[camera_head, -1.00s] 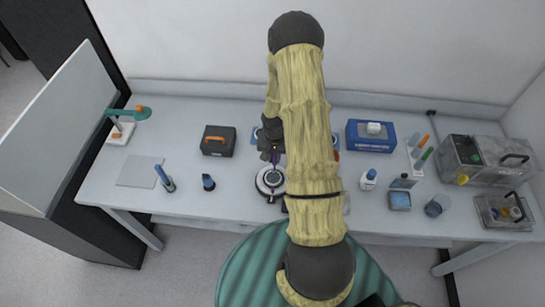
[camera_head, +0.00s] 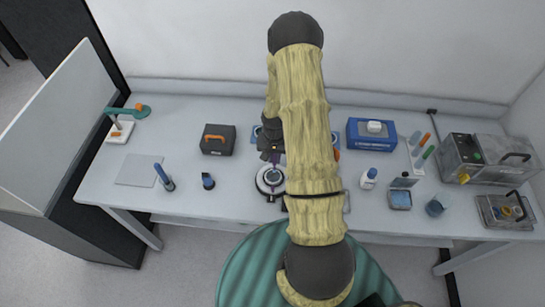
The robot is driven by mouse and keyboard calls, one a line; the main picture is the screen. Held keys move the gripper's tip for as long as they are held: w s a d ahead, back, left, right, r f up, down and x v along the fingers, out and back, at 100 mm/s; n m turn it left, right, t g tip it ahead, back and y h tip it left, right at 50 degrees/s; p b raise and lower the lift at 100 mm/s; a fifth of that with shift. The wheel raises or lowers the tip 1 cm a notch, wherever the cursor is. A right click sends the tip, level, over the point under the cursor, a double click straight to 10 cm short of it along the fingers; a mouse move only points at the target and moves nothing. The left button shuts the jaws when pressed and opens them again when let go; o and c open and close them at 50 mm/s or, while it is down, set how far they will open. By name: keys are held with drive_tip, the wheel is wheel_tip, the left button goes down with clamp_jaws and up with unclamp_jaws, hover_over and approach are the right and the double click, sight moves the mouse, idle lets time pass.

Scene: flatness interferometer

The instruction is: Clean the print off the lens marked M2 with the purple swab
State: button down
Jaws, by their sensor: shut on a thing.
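My gripper (camera_head: 274,158) is left of my yellow-sleeved arm, above a round lens mount (camera_head: 268,187) near the front middle of the table. It is shut on a thin purple thing that looks like the purple swab (camera_head: 275,163), pointing down toward the mount. The mount is a white ring around a dark rim with a pale lens (camera_head: 272,176) inside. I cannot tell whether the swab tip touches the lens. No M2 mark or print is readable at this size. My arm hides part of the table to the right of the mount.
A dark box with an orange handle (camera_head: 216,140), a small dark blue item (camera_head: 208,181) and a blue cylinder (camera_head: 164,177) stand left. The table's front left is mostly clear.

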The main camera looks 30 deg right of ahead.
drive_tip(key=shift+s+a, duration=0.35)
idle(0.5)
drive_tip(key=shift+s+a, duration=0.2)
drive_tip(key=shift+a+b, duration=0.1)
drive_tip(key=shift+b, duration=0.2)
drive_tip(key=shift+s+a, duration=0.2)
drive_tip(key=shift+s+a, duration=0.15)
drive_tip(key=shift+a, duration=0.1)
idle(0.4)
drive_tip(key=shift+r, duration=0.1)
drive_tip(key=shift+r, duration=0.45)
drive_tip(key=shift+d, duration=0.1)
idle(0.4)
